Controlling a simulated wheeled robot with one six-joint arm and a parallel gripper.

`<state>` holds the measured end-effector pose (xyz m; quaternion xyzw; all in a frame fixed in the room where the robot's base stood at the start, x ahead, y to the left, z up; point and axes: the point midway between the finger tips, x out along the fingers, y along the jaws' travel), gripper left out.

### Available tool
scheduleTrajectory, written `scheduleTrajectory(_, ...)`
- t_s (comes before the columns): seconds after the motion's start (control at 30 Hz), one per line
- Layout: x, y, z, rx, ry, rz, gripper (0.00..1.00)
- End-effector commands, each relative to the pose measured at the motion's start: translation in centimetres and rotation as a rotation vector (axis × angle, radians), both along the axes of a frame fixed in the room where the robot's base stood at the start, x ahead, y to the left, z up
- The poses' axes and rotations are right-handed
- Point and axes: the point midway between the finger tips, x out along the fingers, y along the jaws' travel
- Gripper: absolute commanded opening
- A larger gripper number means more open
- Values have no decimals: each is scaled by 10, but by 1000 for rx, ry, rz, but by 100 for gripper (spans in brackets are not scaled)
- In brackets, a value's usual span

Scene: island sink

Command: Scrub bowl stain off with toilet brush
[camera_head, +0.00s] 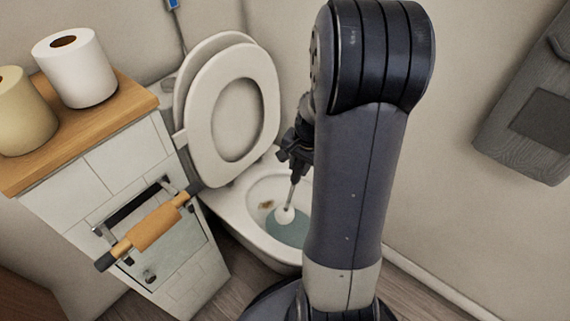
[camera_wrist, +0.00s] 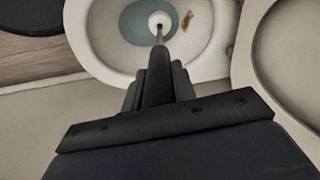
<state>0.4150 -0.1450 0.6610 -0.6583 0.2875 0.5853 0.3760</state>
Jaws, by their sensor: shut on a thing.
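The toilet bowl (camera_head: 229,207) stands open, with its seat and lid raised against the wall. A brown stain (camera_head: 266,204) is on the bowl's inner wall at the back left, and it also shows in the wrist view (camera_wrist: 187,20). My gripper (camera_head: 291,160) is above the bowl, shut on the toilet brush's handle. The brush's white head (camera_head: 285,216) is down in the bowl at the blue-grey water, to the right of the stain and apart from it. In the wrist view the brush head (camera_wrist: 159,20) lies left of the stain. My arm hides the bowl's right side in the head view.
A tiled half wall with a wooden top (camera_head: 128,92) stands left of the toilet and bears two paper rolls (camera_head: 92,83). A holder with an orange-brown bar (camera_head: 150,228) juts from its front. A grey wall-mounted box (camera_head: 535,115) is at the right.

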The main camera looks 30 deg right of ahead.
Motion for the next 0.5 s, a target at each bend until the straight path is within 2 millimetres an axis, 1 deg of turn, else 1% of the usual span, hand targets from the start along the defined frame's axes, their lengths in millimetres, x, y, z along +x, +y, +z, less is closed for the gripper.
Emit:
scheduleTrajectory(0.17, 7, 3, -7, 1, -1, -5, 3)
scheduleTrajectory(0.5, 32, 13, -26, 0, 0, -2, 3)
